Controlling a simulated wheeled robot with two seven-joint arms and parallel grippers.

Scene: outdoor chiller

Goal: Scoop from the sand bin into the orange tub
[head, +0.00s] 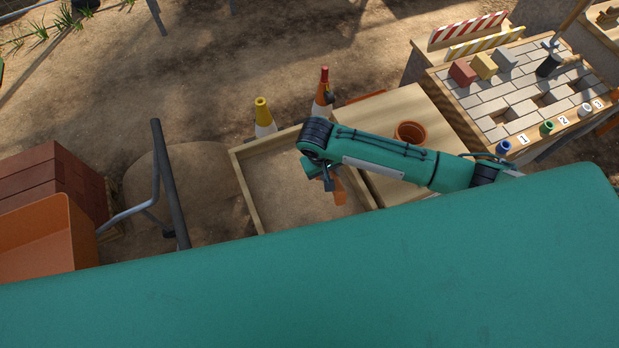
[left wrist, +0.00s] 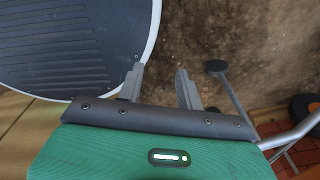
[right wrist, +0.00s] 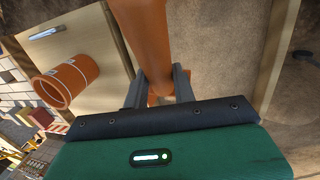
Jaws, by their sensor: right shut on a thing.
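The sand bin (head: 247,195) is a shallow wood-framed box of brown sand at the centre of the head view. The orange tub (head: 411,133) stands upright on a wooden top to its right; it also shows in the right wrist view (right wrist: 65,85). My right gripper (head: 328,186) is over the bin. It is shut on an orange scoop (head: 340,190), which rises between its fingers in the right wrist view (right wrist: 140,30). I cannot see whether the scoop holds sand. My left gripper (left wrist: 158,78) is open and empty, seen only in the left wrist view.
A paver table (head: 520,95) with blocks is at the right. An orange barrow tray (head: 40,240) and a brick stack (head: 50,185) are at the left. Open ground lies behind.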

